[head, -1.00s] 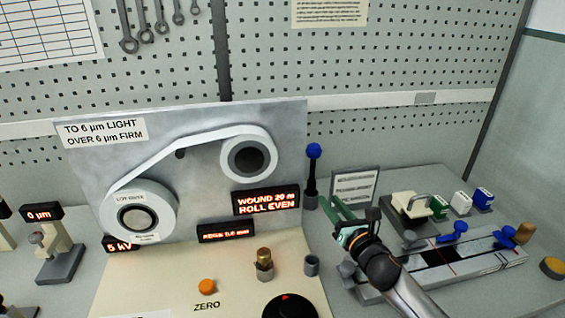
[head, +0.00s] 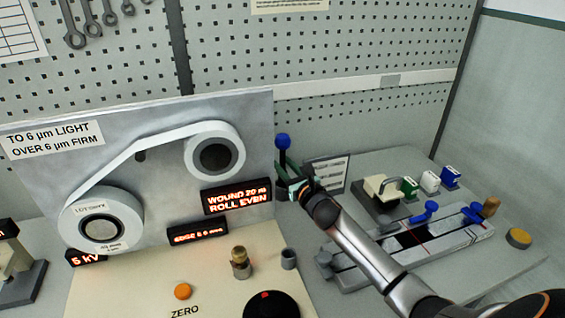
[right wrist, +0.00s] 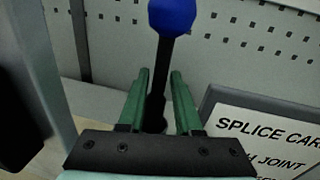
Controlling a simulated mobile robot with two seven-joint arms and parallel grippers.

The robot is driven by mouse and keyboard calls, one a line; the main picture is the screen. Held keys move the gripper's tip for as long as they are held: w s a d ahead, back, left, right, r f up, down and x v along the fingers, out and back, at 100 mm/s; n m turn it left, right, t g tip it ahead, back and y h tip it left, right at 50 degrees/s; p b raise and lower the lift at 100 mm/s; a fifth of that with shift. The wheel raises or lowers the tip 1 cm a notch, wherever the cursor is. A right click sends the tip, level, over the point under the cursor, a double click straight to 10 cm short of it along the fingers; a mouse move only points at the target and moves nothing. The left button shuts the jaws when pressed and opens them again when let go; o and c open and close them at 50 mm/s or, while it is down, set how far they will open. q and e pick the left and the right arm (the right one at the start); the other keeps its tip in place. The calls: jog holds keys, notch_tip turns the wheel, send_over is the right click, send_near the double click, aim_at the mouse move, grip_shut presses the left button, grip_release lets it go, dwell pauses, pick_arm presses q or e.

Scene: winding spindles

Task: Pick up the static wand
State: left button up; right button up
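The static wand (head: 283,141) is a dark upright stem with a blue ball on top, standing just right of the winding panel. Its lower part is hidden behind my right gripper (head: 285,178). In the right wrist view the wand's blue ball (right wrist: 172,14) rises beyond my right gripper (right wrist: 160,75). The dark stem stands between the two green fingers, with a narrow gap showing at its sides, so the gripper looks open around it. My left gripper is not in view.
A splice card (head: 326,173) stands close to the right of the wand, also large in the right wrist view (right wrist: 265,135). The winding panel (head: 255,130) is close on the left. A splicing rail (head: 455,240) with blue clamps lies under my right arm.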

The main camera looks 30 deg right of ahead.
jog(key=shift+w, duration=0.45)
grip_shut()
